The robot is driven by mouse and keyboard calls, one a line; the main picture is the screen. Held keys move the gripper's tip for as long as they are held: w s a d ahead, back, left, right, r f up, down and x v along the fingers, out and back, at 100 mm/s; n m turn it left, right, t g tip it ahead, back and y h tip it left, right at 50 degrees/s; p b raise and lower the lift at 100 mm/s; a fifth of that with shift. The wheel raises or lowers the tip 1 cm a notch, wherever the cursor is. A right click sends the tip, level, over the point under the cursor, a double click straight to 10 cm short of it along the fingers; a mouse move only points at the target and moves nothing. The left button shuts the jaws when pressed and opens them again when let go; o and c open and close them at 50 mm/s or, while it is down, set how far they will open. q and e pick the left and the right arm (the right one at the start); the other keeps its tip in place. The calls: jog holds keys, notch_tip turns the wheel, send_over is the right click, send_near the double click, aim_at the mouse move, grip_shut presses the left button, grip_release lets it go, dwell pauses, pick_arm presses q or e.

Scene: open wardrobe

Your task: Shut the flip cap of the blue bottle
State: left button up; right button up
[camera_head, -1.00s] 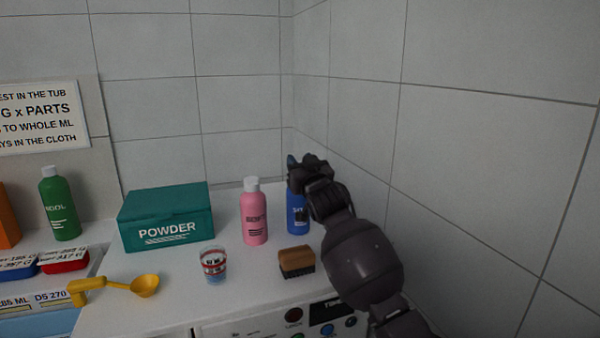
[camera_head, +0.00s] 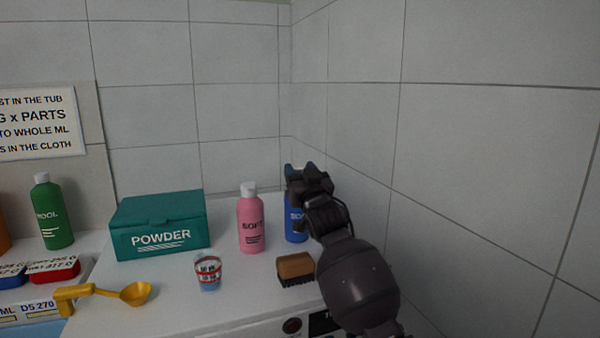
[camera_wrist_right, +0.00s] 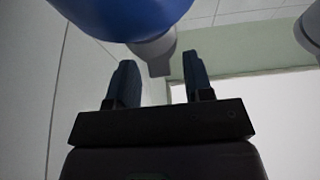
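The blue bottle (camera_head: 293,226) stands upright on the white top near the corner, partly behind my right arm; its cap is hidden in the head view. In the right wrist view the blue bottle (camera_wrist_right: 125,12) shows at the top with its grey-white cap (camera_wrist_right: 153,48), and a narrow flap juts from the cap. My right gripper (camera_head: 302,168) is at the bottle's top. In the wrist view its two fingers (camera_wrist_right: 162,80) are apart, with the flap's tip near the gap between them; I cannot tell whether they touch. My left gripper is not in view.
A pink bottle (camera_head: 251,225) stands just left of the blue one. A brush (camera_head: 295,267), a measuring cup (camera_head: 208,272), a teal powder box (camera_head: 160,226) and a yellow scoop (camera_head: 135,293) are on the top. The tiled wall (camera_head: 440,150) is close on the right.

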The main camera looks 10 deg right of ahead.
jog(key=shift+s, duration=0.1)
jog(key=shift+s+f, duration=0.1)
jog(key=shift+s, duration=0.1)
jog(key=s+d, duration=0.2)
jog(key=s, duration=1)
jog(key=shift+s+d, duration=0.2)
jog(key=shift+d, duration=0.05)
jog(key=shift+f, duration=0.1)
